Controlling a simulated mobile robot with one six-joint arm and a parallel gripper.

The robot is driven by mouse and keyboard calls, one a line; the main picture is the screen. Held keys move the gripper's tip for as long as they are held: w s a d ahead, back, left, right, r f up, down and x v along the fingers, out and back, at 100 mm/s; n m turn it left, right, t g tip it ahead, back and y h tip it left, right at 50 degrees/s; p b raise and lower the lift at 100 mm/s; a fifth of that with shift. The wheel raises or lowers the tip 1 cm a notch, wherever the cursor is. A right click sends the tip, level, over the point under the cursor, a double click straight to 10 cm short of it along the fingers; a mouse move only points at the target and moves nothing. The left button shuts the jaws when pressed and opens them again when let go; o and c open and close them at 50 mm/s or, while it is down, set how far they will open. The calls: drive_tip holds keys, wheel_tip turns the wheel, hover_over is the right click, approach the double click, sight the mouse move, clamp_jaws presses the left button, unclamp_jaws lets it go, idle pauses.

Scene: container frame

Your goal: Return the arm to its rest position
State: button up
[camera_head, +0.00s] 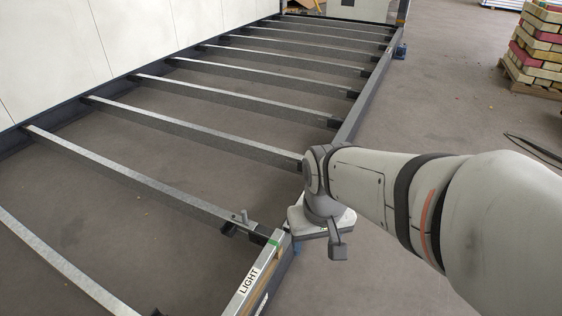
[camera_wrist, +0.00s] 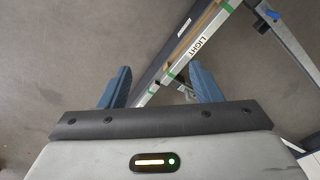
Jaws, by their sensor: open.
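My arm reaches in from the right in the head view. My gripper (camera_head: 322,243) hangs at its end, just right of the frame's near corner, and its jaws are partly hidden there. In the wrist view my gripper (camera_wrist: 161,82) shows two blue fingers spread wide apart, with nothing held between them. The beam labelled LIGHT (camera_head: 243,292) lies along the frame's near edge. In the wrist view this beam (camera_wrist: 213,29) runs diagonally past the fingers, with green bands on it. I cannot tell the height of the fingers above it.
The container frame's long side rail (camera_head: 362,98) runs away to the back, with several grey crossbars (camera_head: 200,126) across it. A pale wall (camera_head: 60,55) stands on the left. A pallet of coloured blocks (camera_head: 535,48) stands at the back right. The floor (camera_head: 450,100) between is mostly clear.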

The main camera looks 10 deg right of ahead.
wheel_tip(320, 180, up, 29)
drive_tip(key=t+p, duration=0.1)
drive_tip(key=p, duration=2.5)
drive_tip(key=shift+s+d+r, duration=0.15)
drive_tip(key=shift+d+r, duration=0.05)
